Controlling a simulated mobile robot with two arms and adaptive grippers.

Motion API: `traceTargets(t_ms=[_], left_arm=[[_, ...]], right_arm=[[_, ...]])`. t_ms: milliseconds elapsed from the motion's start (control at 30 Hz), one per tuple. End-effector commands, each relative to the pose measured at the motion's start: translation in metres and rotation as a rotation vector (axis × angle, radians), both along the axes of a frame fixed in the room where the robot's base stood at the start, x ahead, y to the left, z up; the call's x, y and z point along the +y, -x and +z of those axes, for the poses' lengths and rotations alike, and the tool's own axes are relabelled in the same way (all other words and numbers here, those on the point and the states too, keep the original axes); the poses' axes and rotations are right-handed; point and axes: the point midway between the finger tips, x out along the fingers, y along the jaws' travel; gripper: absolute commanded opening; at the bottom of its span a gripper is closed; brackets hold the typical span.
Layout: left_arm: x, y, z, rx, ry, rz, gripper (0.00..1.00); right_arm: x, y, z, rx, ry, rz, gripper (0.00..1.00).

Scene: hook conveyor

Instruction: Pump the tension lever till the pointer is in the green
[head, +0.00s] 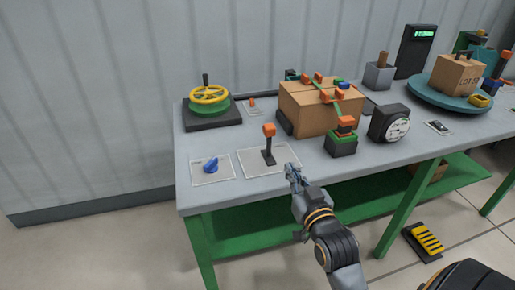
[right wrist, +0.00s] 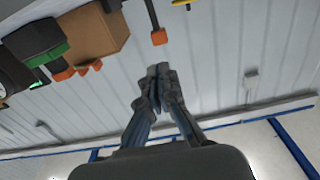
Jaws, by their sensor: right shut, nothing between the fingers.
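A black lever with an orange knob (head: 269,130) stands roughly upright on a pale plate (head: 285,158) near the table's front edge. The lever's orange end also shows in the right wrist view (right wrist: 158,37), just beyond my fingertips. My right gripper (head: 293,174) is shut and empty, at the table's front edge, to the right of and nearer than the lever, apart from it. A black gauge with a white dial (head: 397,128) stands further right; its pointer and any green zone are too small to read. My left gripper is out of view.
A cardboard box (head: 308,115) with a green strap and orange clips stands behind the lever. A green block with an orange top (head: 342,143) stands to its right. A blue knob (head: 211,164) is left of the lever, a yellow wheel (head: 209,95) behind that.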

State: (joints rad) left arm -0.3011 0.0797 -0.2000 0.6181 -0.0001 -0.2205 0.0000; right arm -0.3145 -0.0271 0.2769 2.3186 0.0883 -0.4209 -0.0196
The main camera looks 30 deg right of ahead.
Motion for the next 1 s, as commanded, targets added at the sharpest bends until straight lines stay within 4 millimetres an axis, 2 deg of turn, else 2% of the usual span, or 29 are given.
traceTargets(t_ms=[333, 467, 567, 1000], left_arm=[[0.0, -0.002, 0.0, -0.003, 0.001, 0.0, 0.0], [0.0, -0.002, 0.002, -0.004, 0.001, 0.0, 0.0], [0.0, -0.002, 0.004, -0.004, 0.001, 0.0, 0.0], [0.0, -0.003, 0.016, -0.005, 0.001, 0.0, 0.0]], right_arm=[[-0.001, 0.001, 0.001, -0.002, 0.001, -0.002, 0.0], [-0.002, -0.006, 0.001, -0.003, 0.001, -0.001, 0.0], [-0.005, -0.019, 0.003, -0.004, 0.001, -0.001, 0.0], [-0.026, -0.107, 0.004, -0.002, 0.0, -0.001, 0.0]])
